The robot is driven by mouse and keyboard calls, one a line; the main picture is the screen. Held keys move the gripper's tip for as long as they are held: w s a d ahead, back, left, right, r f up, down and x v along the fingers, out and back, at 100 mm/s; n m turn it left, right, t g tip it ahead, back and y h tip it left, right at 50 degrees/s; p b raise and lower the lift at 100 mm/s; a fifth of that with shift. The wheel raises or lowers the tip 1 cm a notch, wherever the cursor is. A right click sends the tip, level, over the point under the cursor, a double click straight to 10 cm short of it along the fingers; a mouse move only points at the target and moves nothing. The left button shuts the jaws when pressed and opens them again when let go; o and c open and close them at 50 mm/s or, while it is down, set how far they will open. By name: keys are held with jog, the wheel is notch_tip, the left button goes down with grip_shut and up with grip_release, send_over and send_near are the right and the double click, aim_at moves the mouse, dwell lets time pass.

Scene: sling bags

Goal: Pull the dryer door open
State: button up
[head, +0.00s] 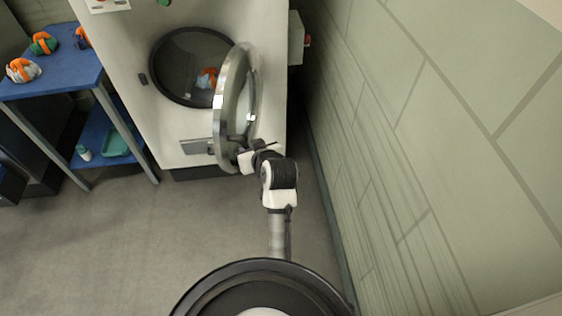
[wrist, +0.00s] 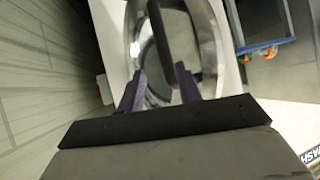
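The white dryer (head: 130,55) stands against the back wall with a round dark opening (head: 185,62). Its round silver-rimmed door (head: 222,115) is swung outward to the right, well apart from the opening. In the head view my gripper (head: 247,158) is at the door's lower edge; its fingers are hard to make out. In the wrist view my gripper (wrist: 162,72) has its two purple fingers spread apart. A dark handle bar (wrist: 160,35) on the door lies ahead of and between them. I cannot tell whether either finger touches it.
A blue table (head: 60,75) with orange, green and white bundles stands left of the dryer. Its lower shelf holds a teal tray (head: 116,143) and a small bottle (head: 84,153). A tiled wall (head: 400,130) bounds the right side closely. The floor (head: 120,240) at left front is clear.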

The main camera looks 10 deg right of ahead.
jog(key=s+d+p, duration=0.1)
jog(key=s+d, duration=0.5)
jog(key=d, duration=0.1)
dwell(0.8)
jog(key=shift+w+p, duration=0.1)
jog(key=shift+p, duration=0.3)
